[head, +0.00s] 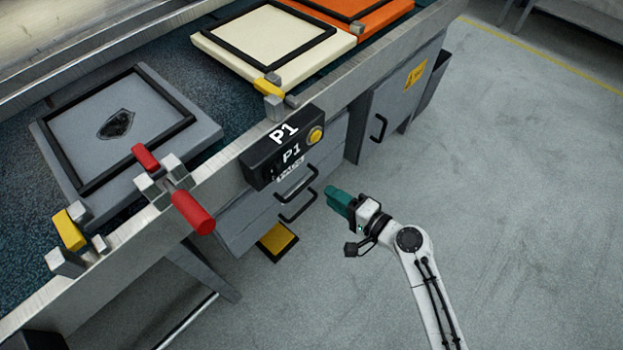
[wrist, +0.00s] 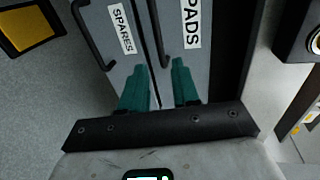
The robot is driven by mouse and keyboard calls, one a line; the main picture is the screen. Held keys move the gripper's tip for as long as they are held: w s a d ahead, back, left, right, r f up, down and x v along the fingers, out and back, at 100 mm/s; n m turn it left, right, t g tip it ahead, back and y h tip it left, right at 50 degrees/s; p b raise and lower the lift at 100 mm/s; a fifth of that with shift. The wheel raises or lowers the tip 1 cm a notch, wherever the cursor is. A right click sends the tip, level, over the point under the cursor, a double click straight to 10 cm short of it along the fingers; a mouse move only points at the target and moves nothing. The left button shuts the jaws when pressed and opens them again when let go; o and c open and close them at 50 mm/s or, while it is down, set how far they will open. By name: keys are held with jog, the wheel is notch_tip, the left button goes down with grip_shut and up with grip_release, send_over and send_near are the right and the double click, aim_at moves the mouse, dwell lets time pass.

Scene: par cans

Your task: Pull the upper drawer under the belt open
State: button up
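Two grey drawers sit under the belt. The upper drawer (head: 262,192) has a black bar handle (head: 296,184); in the wrist view its front, labelled PADS (wrist: 192,22), is on the right, with its handle (wrist: 158,25) up the picture. The lower drawer (head: 245,236), labelled SPARES (wrist: 122,30), has its own handle (wrist: 88,38). Both drawers look shut. My gripper (head: 335,200) is just right of the handles in the head view. Its teal fingers (wrist: 159,66) are apart and empty; the upper handle's near end lines up between the tips, apparently beyond them.
A P1 control box (head: 284,146) with a yellow button hangs above the drawers. A yellow pedal (head: 277,240) is on the floor below. A red lever (head: 193,212) sticks out at the belt edge. A cabinet (head: 400,92) stands farther right. The floor on the right is clear.

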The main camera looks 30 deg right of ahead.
aim_at(308, 181)
jog(key=b+x, duration=0.1)
jog(key=x, duration=0.8)
jog(key=shift+w+a, duration=0.1)
grip_shut()
